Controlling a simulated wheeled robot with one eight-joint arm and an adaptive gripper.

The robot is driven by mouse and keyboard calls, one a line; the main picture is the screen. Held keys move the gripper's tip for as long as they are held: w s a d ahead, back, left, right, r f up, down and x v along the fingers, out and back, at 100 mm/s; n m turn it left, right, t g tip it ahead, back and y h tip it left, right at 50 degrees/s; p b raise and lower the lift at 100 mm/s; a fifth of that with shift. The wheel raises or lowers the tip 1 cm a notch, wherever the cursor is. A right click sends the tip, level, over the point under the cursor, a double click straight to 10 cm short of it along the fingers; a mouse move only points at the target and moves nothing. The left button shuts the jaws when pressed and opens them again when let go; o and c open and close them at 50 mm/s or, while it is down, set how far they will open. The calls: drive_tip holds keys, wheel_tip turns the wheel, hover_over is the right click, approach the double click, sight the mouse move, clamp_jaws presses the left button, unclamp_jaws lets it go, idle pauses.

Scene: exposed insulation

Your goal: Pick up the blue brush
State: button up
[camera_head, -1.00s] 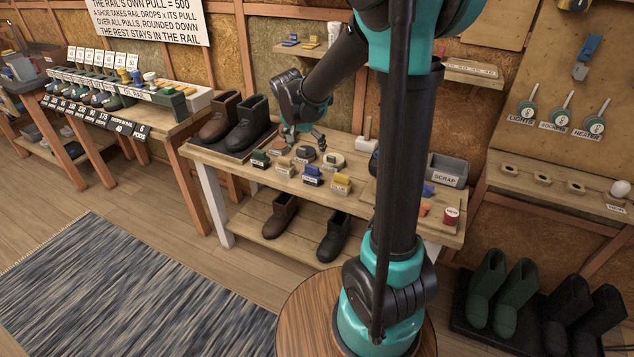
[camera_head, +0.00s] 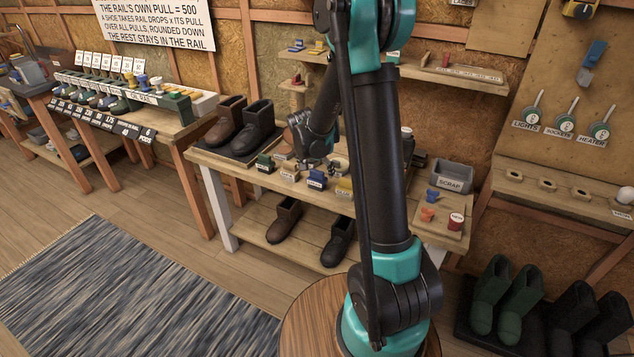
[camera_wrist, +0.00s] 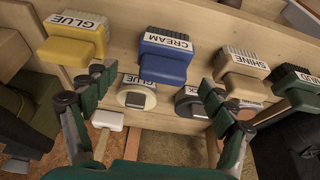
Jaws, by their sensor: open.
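The blue brush (camera_head: 317,178), labelled CREAM, stands on the workbench among other brushes. In the wrist view the blue brush (camera_wrist: 165,55) is near the top middle, bristles and label toward the top edge, its blue handle block toward me. My gripper (camera_wrist: 157,88) has its two green-padded fingers spread, one to the lower left of the blue brush and one to the lower right. Nothing is held between them. In the head view my gripper (camera_head: 318,160) is just behind and above the brush row, partly hidden by my arm.
The yellow GLUE brush (camera_wrist: 78,38) is on one side of the blue brush and the tan SHINE brush (camera_wrist: 240,68) on the other. A green brush (camera_wrist: 298,88) is farther right. Round tins (camera_wrist: 137,93) lie close by. Boots (camera_head: 255,128) and a SCRAP bin (camera_head: 452,178) share the bench.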

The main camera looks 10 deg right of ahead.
sight(319, 176)
drive_tip(key=shift+x, duration=2.7)
drive_tip(key=shift+w+a, duration=0.1)
drive_tip(key=shift+a, duration=0.05)
drive_tip(key=c, duration=1.3)
wheel_tip(319, 176, up, 20)
drive_tip(key=o, duration=0.5)
drive_tip(key=shift+c, duration=1.4)
